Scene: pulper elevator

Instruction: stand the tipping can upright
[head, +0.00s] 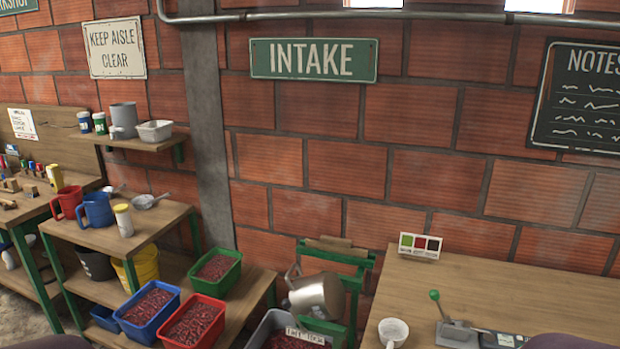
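The tipping can (315,296) is a silver metal vessel at the lower middle of the head view. It lies tilted over, held at a green stand (345,258), with its wide end toward the right. Below it is a grey bin (262,330) with a paper label, holding dark red contents. I cannot tell whether anything is inside the can. Neither of my grippers shows in this view.
Green (232,279), red (216,322) and blue (172,311) crates of dark red fruit stand left of the can on a low wooden shelf. A wooden table (500,270) at right bears a white cup (393,331) and a green-knobbed lever device (452,330). A brick wall stands behind.

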